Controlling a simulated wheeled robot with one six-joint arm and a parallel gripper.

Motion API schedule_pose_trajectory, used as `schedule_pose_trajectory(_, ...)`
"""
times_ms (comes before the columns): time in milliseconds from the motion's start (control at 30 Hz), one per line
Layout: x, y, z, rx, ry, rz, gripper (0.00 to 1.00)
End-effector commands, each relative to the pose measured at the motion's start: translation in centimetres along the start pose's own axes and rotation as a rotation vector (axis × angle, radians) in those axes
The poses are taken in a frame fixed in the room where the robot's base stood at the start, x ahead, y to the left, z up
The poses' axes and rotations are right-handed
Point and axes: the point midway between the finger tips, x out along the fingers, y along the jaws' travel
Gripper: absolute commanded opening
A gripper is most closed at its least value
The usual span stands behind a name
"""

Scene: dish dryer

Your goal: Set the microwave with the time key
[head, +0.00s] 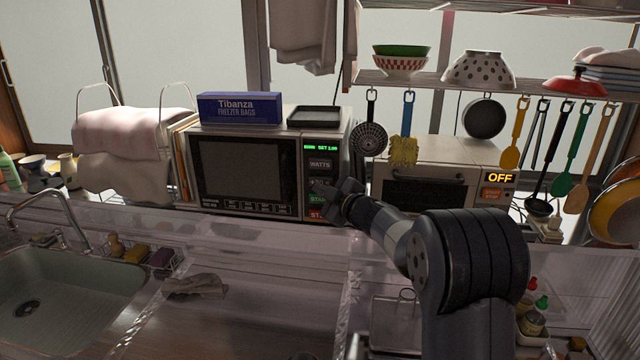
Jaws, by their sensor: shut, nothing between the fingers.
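The microwave (240,168) stands at the back of the counter, with a dark door window and a key panel on its right side. The panel's green display (321,147) is lit; its text is small and seems to read "SET". Below it is the WATTS key (320,164). A key under that is partly hidden by my gripper. Lower down are a green START key (318,199) and a red key (317,214), both partly covered. My gripper (338,192) is shut and empty in front of the panel, at its right side. I cannot tell whether it touches a key.
A freezer bags box (240,108) and a dark tray (314,117) lie on the microwave. A toaster oven (440,180) showing OFF stands to the right, with utensils hanging around it. A sink (60,300) is at left. A ledge runs before the microwave.

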Motion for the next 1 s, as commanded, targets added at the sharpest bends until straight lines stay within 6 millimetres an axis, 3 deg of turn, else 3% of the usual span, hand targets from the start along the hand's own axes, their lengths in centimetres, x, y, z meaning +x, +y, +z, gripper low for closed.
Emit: schedule_pose_trajectory(1000,0.59,0.45,0.42,0.000,0.000,0.000,0.00)
